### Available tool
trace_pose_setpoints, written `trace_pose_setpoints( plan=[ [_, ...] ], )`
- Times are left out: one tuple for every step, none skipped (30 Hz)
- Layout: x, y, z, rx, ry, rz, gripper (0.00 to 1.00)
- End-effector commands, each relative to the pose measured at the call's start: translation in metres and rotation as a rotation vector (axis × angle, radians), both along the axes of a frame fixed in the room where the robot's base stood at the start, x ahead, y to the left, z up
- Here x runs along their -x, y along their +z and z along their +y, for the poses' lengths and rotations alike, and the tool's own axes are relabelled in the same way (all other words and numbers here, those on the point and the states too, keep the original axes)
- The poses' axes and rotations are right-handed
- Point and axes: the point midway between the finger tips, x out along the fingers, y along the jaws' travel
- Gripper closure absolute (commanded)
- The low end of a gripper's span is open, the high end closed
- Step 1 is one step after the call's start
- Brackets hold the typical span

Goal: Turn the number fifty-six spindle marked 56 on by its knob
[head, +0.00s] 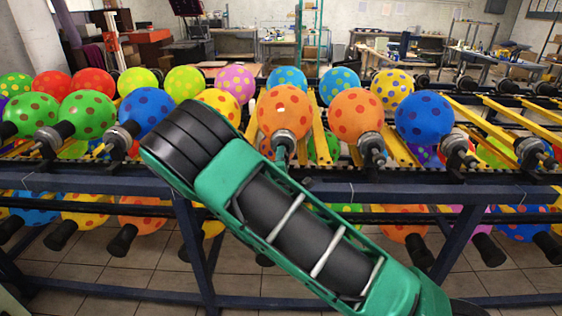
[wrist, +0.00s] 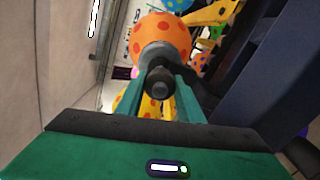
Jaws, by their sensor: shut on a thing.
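An orange balloon with dark dots (head: 284,110) sits on a spindle in the front row, with a grey collar (head: 291,134) at its near end. My gripper (head: 284,150) is at this spindle's near end, partly hidden behind my green arm. In the wrist view the same balloon (wrist: 162,36) is straight ahead. The spindle's dark knob (wrist: 158,82) lies between the two green fingers of my gripper (wrist: 158,92), which is shut on it. I cannot read the number 56 on any spindle.
A second orange balloon (head: 356,115) and a blue balloon (head: 424,118) are on spindles to the right. Another blue balloon (head: 147,112) is to the left. A dark blue rack beam (head: 430,188) runs across below, with more balloons underneath.

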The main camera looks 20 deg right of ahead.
Motion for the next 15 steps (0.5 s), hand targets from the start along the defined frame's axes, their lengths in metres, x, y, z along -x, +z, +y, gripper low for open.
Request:
trace_pose_setpoints(
  plan=[
    [0.0007, -0.0030, 0.0007, -0.012, 0.002, 0.003, 0.89],
    [0.0007, -0.0030, 0.0007, -0.018, 0.002, 0.001, 0.89],
    [0.0007, -0.0031, 0.0007, -0.025, 0.001, -0.001, 0.89],
    [0.0007, -0.0031, 0.0007, -0.029, 0.001, -0.003, 0.89],
    [0.0008, -0.0031, 0.0006, -0.030, 0.001, -0.003, 0.89],
    [0.0008, -0.0031, 0.0006, -0.033, 0.001, -0.004, 0.89],
    [0.0008, -0.0031, 0.0006, -0.035, 0.001, -0.005, 0.89],
    [0.0008, -0.0031, 0.0006, -0.036, 0.001, -0.005, 0.89],
    [0.0008, -0.0032, 0.0005, -0.036, 0.001, -0.005, 0.89],
    [0.0008, -0.0032, 0.0005, -0.037, 0.001, -0.005, 0.89],
    [0.0008, -0.0032, 0.0005, -0.037, 0.000, -0.004, 0.89],
    [0.0009, -0.0033, 0.0005, -0.036, 0.000, -0.004, 0.89],
    [0.0009, -0.0033, 0.0005, -0.036, 0.000, -0.004, 0.89],
    [0.0009, -0.0034, 0.0005, -0.036, 0.000, -0.004, 0.89],
    [0.0009, -0.0034, 0.0005, -0.036, 0.000, -0.004, 0.89]
  ],
)
